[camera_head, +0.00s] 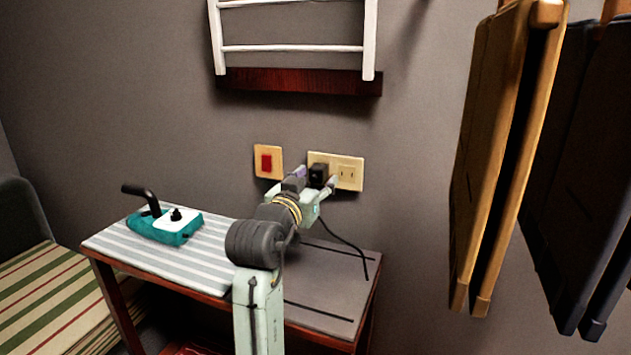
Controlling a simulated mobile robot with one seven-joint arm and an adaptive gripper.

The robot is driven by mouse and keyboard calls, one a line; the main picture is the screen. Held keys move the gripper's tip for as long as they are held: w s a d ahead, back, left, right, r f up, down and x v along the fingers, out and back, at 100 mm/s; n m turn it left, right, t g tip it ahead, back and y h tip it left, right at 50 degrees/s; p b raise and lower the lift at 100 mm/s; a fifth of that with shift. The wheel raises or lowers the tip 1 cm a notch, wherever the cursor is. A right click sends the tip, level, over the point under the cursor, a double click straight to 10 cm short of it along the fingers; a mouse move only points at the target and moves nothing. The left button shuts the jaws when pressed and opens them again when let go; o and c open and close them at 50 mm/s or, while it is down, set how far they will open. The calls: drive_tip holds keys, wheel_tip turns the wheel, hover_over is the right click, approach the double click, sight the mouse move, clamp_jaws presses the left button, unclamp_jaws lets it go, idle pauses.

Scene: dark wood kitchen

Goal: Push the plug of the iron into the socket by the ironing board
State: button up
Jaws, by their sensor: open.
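The black plug (318,174) is at the left outlet of the cream double socket (350,172) on the wall. I cannot tell from this view whether its prongs are fully in. A dark cord (350,245) runs from near it down onto the board's right part. My gripper (313,184) is open, with one finger on each side of the plug, close to the wall. Whether the fingers touch the plug is unclear. The teal and white iron (166,226) with a black handle rests on the striped ironing board (110,245) at the left.
A plate with a red switch (267,162) is left of the socket. A white rack (292,48) on a dark red ledge is above. Wooden folded boards (500,150) hang at the right. A striped seat (50,300) is at the lower left.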

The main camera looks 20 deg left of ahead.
drive_tip(key=s, duration=1.1)
drive_tip(key=shift+s+a, duration=0.2)
drive_tip(key=shift+s, duration=0.15)
drive_tip(key=shift+r, duration=0.1)
